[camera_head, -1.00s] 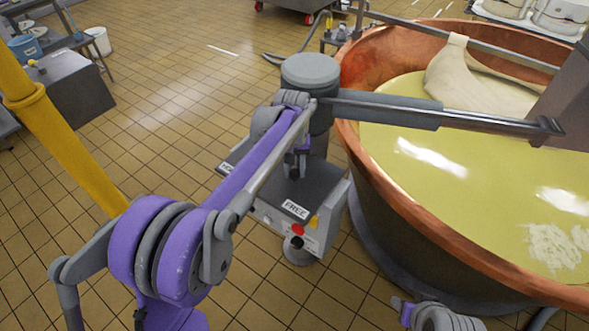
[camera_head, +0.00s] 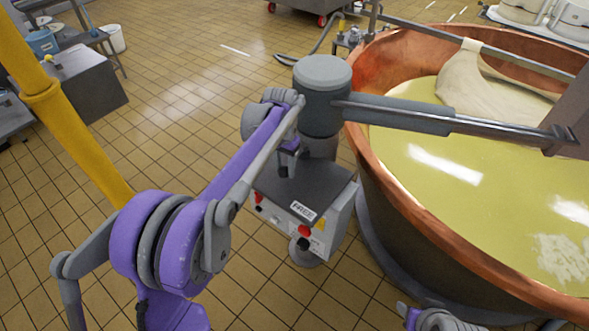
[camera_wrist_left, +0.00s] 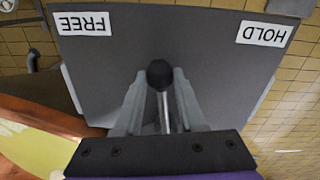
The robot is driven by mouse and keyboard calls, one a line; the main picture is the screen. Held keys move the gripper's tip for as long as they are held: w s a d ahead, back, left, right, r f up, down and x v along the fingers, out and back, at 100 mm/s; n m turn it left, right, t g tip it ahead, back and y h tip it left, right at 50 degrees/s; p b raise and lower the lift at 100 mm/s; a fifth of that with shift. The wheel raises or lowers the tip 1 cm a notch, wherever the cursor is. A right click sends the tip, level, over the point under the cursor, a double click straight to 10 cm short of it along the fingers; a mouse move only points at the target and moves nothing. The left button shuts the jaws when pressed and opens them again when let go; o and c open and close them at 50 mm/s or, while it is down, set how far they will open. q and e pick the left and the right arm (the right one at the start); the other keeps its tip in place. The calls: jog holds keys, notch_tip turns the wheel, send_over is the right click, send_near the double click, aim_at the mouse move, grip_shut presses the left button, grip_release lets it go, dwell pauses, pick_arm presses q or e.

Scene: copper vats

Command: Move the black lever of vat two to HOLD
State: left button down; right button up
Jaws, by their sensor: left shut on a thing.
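The black lever (camera_wrist_left: 159,74) shows its round knob and thin metal stem in the left wrist view. My left gripper (camera_wrist_left: 158,98) is shut on the lever's stem just below the knob. The lever stands between the FREE label (camera_wrist_left: 82,23) and the HOLD label (camera_wrist_left: 263,34) on the grey control box (camera_wrist_left: 215,75). In the head view my left gripper (camera_head: 287,172) is over the box top (camera_head: 325,186), with FREE (camera_head: 303,211) near its front edge; HOLD is hidden behind my arm.
The copper vat (camera_head: 400,200) with yellow liquid stands right of the box. A grey post with a round cap (camera_head: 322,72) and a horizontal arm rises behind the box. A yellow pole (camera_head: 75,130) stands at left. The tiled floor between is clear.

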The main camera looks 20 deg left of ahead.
pick_arm(q)
jog(key=a+m, duration=0.1)
jog(key=w+a+m, duration=0.1)
jog(key=a+m, duration=0.1)
jog(key=w+a+m, duration=0.1)
jog(key=a+m, duration=0.1)
jog(key=shift+w+r+p, duration=0.1)
jog(key=shift+w+p, duration=0.15)
jog(key=shift+p, duration=0.15)
jog(key=shift+w+a+m+p, duration=0.2)
jog(key=shift+w+a+m, duration=0.4)
jog(key=shift+m, duration=0.35)
jog(key=shift+w+a+m+p, duration=0.2)
jog(key=shift+w+a+m, duration=0.35)
jog(key=shift+m, duration=0.4)
jog(key=c, duration=0.5)
grip_release()
jog(key=shift+w, duration=0.1)
notch_tip(320, 180, up, 11)
jog(key=shift+p, duration=0.4)
